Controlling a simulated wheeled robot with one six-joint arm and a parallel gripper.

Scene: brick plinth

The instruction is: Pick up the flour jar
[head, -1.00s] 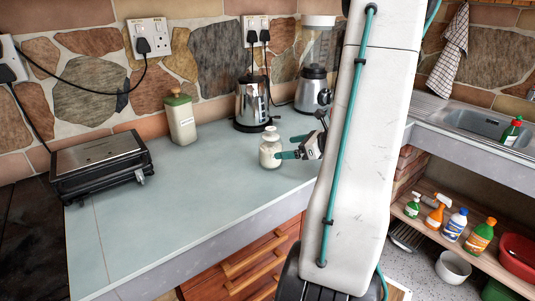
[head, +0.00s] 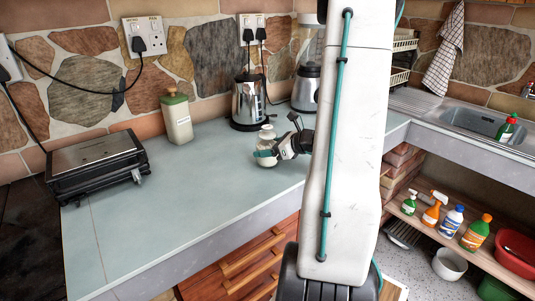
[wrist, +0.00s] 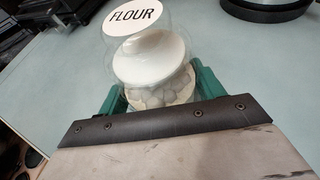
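The flour jar (head: 268,157) is a small clear jar with pale contents, upright on the counter. In the wrist view the jar (wrist: 154,62) shows a round white label reading FLOUR and whitish lumps inside. My gripper (head: 266,153) has come in from the right, with one teal finger across the jar's near side. In the wrist view my gripper's (wrist: 157,92) teal fingers stand apart on either side of the jar. They look open around it; firm contact is not visible. The far finger is hidden behind the jar in the head view.
The counter (head: 185,195) is clear to the left of the jar. A green-lidded canister (head: 178,120), a steel kettle (head: 248,102) and a blender (head: 306,88) stand behind. A dark-sided grill (head: 98,165) is at left. A sink (head: 475,120) is at right.

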